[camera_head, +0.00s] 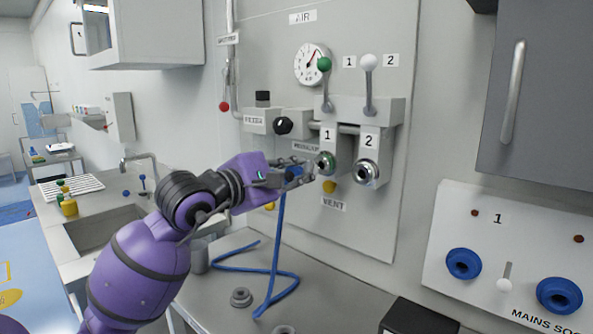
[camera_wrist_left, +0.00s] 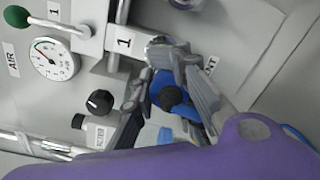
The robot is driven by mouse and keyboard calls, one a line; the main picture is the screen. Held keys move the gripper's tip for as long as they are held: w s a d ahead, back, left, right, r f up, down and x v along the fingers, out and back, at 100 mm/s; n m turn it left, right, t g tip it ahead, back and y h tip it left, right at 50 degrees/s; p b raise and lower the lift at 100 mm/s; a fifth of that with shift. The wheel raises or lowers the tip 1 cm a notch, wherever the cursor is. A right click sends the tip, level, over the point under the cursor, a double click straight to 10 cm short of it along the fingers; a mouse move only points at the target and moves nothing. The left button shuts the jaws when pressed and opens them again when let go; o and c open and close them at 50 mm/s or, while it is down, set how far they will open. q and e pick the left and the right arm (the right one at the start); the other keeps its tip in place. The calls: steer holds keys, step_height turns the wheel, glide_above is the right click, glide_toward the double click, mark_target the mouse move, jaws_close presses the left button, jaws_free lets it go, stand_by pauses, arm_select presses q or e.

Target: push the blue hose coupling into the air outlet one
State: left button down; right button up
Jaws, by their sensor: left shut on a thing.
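My left gripper (camera_head: 298,172) is shut on the blue hose coupling (camera_head: 292,173) just left of the air outlet one (camera_head: 325,164). In the left wrist view the blue coupling (camera_wrist_left: 167,91), with a dark round end, sits between the fingers of the gripper (camera_wrist_left: 166,75). Outlet one is mostly hidden there behind a finger. The blue hose (camera_head: 277,235) hangs from the coupling to the worktop. My right gripper is out of view.
Outlet two (camera_head: 367,173) is close to the right of outlet one. A yellow vent knob (camera_head: 329,187) lies just below. The green-knobbed lever (camera_head: 325,66) and white-knobbed lever (camera_head: 368,63) stand above. A black regulator knob (camera_head: 284,125) is at upper left.

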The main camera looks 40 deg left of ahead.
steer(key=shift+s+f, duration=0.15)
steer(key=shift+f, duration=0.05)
arm_select(q)
steer(key=shift+w+d+b, duration=0.1)
steer(key=shift+w+b, duration=0.4)
steer(key=shift+w, duration=1.05)
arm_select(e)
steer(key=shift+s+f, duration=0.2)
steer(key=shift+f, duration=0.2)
arm_select(q)
steer(key=shift+w+r, duration=0.1)
steer(key=shift+w, duration=0.15)
stand_by(0.7)
steer(key=c, duration=1.5)
jaws_free()
steer(key=shift+c, duration=0.2)
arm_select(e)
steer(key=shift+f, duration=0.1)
arm_select(q)
steer(key=s+a, duration=0.1)
steer(key=s, duration=1.1)
steer(key=shift+r, duration=0.15)
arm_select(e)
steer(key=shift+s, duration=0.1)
